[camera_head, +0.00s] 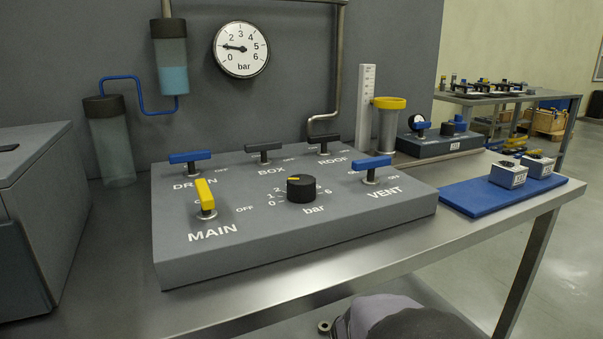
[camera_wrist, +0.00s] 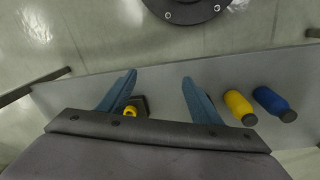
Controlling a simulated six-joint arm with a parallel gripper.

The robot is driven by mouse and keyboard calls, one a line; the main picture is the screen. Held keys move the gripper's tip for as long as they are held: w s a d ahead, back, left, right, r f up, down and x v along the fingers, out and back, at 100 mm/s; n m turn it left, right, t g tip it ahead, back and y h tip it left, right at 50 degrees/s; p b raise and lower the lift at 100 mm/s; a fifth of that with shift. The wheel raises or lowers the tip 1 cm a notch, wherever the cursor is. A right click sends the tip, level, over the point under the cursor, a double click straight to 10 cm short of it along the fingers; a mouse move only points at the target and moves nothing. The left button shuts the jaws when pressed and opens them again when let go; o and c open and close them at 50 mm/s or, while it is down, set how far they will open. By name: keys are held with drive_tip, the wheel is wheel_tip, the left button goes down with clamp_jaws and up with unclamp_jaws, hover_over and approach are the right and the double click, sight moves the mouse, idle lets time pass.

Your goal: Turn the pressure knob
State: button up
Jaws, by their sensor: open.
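The pressure knob (camera_head: 300,188) is a black round knob with a yellow mark, on the front middle of the grey sloped panel (camera_head: 300,240). Its scale runs from 0 to 6 bar, and the mark points to the far left. The round gauge (camera_head: 242,50) on the wall has its needle near 1. My gripper (camera_wrist: 158,85) shows in the wrist view with its two blue fingers wide apart and empty. It is away from the knob, which is not in the wrist view. The head view does not show the fingers.
Blue levers DRAIN (camera_head: 190,158) and VENT (camera_head: 371,165), black levers BOX (camera_head: 263,149) and ROOF (camera_head: 323,139), and yellow lever MAIN (camera_head: 205,195) surround the knob. A blue mat (camera_head: 470,199) lies right. Yellow (camera_wrist: 238,105) and blue (camera_wrist: 272,102) bottles appear in the wrist view.

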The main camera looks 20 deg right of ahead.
drive_tip(key=s+d+m, duration=0.2)
drive_tip(key=s+d, duration=0.1)
drive_tip(key=d, duration=0.4)
drive_tip(key=s+d+r+m+g+p, duration=0.2)
drive_tip(key=s+d+r+p, duration=0.2)
drive_tip(key=s+r+p, duration=0.2)
drive_tip(key=s+a+r+y+p, duration=0.15)
drive_tip(key=r+p, duration=0.25)
drive_tip(key=r, duration=0.4)
drive_tip(key=a+r+n+g+y+p, duration=0.1)
drive_tip(key=a+r+p, duration=0.2)
drive_tip(key=r+p, duration=0.35)
drive_tip(key=a+r+y+p, duration=0.1)
drive_tip(key=a+r+p, duration=0.15)
drive_tip(key=r, duration=0.75)
wheel_tip(320, 180, up, 24)
drive_tip(key=f+n+t+h+p, duration=0.1)
drive_tip(key=n+t+h+p, duration=0.15)
drive_tip(key=n+p, duration=1.85)
hover_over(301, 179)
drive_tip(key=p, duration=0.4)
drive_tip(key=m, duration=0.4)
drive_tip(key=shift+s+d+r, duration=0.1)
drive_tip(key=shift+s+r, duration=0.1)
drive_tip(key=shift+r, duration=0.05)
drive_tip(key=shift+w+t, duration=0.2)
drive_tip(key=shift+t, duration=0.05)
drive_tip(key=shift+f+p, duration=0.8)
drive_tip(key=shift+f, duration=2.95)
